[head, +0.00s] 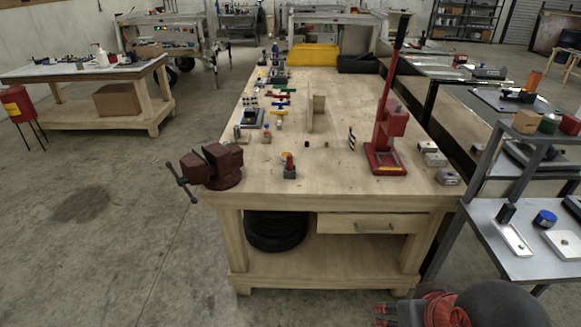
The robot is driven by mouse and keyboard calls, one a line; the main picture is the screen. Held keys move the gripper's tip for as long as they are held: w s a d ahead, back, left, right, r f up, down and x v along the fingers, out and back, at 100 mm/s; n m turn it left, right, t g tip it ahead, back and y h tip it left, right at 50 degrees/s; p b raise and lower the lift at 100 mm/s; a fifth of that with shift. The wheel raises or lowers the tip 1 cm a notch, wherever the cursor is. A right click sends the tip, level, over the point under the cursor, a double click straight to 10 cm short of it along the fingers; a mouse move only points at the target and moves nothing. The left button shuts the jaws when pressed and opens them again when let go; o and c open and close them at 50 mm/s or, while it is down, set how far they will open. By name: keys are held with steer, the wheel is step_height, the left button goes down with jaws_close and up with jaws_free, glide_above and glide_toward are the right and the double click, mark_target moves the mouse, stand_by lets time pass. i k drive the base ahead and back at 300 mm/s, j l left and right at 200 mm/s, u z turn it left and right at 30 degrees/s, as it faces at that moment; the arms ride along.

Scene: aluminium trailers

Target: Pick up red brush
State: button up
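I cannot clearly pick out a red brush. A small upright item with a red top (290,161) and a grey lower part stands near the front of the wooden workbench (330,183); it is too small to tell whether it is a brush. My gripper (381,311) shows at the bottom edge, in front of and below the bench, apart from the items on it. It is partly cut off by the frame, and whether its fingers are open or shut does not show.
A dark red vise (215,165) sits at the bench's front left corner. A tall red press (385,140) stands at its right. Several small tools lie along the left side. A grey shelf cart (500,240) is at the right.

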mark_target(289, 158)
steer(key=z, duration=1.25)
steer(key=u, duration=1.65)
steer(key=i+l+u, duration=0.35)
steer(key=i+l, duration=0.3)
steer(key=i, duration=0.3)
steer(key=i+l+u, duration=0.4)
steer(key=i+l, duration=0.5)
